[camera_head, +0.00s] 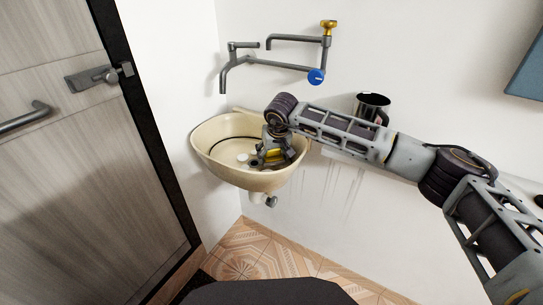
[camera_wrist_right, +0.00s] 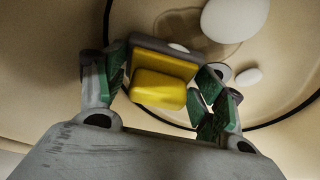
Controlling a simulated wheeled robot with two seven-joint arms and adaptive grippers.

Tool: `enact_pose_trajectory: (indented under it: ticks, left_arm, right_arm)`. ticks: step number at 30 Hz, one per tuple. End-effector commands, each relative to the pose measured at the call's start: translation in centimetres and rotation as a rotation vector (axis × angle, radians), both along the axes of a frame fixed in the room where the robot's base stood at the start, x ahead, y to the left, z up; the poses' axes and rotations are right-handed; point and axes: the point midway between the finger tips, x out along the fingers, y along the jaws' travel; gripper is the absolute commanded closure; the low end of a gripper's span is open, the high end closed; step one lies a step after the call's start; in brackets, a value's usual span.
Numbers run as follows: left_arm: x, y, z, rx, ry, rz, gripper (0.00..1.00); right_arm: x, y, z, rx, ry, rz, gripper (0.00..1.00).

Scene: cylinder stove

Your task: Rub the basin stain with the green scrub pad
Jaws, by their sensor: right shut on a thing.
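My right gripper (camera_head: 272,160) reaches down into the cream wall basin (camera_head: 215,165), at its right side. In the right wrist view the gripper (camera_wrist_right: 165,88) is shut on a yellow block with a dark backing, which I take as the scrub pad (camera_wrist_right: 160,88); no green face of it shows. The green patches there are on my fingers. A faint brownish patch, perhaps the stain (camera_wrist_right: 182,22), shows on the basin floor just beyond the pad. I cannot tell whether the pad touches the basin. My left gripper is out of view.
White round pieces (camera_wrist_right: 235,16) lie on the basin floor. A dark curved line runs around inside the basin. Grey taps (camera_head: 290,62) with a blue knob hang above. A metal mug (camera_head: 371,106) stands behind my right arm. A door (camera_head: 60,150) is at left.

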Motion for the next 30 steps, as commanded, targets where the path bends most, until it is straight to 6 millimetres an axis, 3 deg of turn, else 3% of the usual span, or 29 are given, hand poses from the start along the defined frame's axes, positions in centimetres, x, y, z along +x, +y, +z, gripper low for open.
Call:
enact_pose_trajectory:
  ticks: [20, 30]
  left_arm:
    - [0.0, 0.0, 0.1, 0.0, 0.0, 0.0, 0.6]
    - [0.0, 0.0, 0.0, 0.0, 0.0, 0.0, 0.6]
  right_arm:
    - [0.0, 0.0, 0.1, -0.001, 0.002, 0.0, 0.61]
    - [-1.3, 0.8, 0.0, -0.002, 0.001, 0.001, 0.61]
